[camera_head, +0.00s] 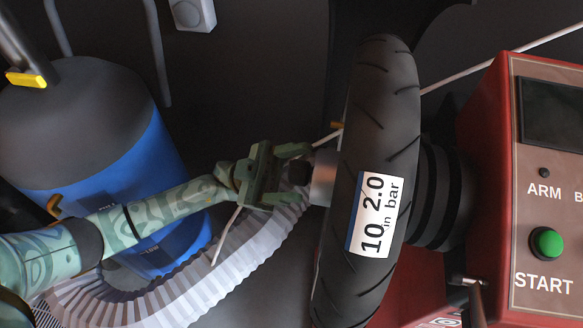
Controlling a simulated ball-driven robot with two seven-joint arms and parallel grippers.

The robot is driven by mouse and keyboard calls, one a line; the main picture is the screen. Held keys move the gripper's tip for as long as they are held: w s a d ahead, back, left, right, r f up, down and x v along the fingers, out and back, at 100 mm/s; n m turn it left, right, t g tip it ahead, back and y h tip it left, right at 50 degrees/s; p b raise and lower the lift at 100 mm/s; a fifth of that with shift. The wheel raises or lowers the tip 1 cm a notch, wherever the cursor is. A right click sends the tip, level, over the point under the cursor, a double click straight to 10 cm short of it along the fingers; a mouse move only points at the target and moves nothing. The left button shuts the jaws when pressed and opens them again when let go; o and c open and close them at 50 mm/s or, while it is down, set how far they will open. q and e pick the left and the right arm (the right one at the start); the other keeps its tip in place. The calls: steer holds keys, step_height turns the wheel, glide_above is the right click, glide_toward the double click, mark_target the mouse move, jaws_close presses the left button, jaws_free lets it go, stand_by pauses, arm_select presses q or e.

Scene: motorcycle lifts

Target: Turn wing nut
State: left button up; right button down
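A motorcycle wheel with a black tyre (375,110) is mounted upright on the red balancing machine, with a label reading "10 2.0 in bar" on its tread. On the wheel's left side a silver cylindrical hub piece (323,178) sticks out, with a dark shaft end (299,174) at its left. I cannot make out the wing nut's wings clearly. My green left gripper (296,173) is level with this hub piece, its fingers apart above and below the dark end. I cannot see contact. My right gripper is not in view.
The red machine (483,130) with a green START button (547,243) stands at the right. A blue and black cylindrical tank (100,130) stands at the left. A grey ribbed hose (235,260) and a thin white rod (460,73) run near my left arm and the wheel.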

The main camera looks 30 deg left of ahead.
arm_select(q)
steer(key=v, duration=0.7)
steer(key=shift+a+f, duration=0.2)
steer(key=shift+r, duration=0.15)
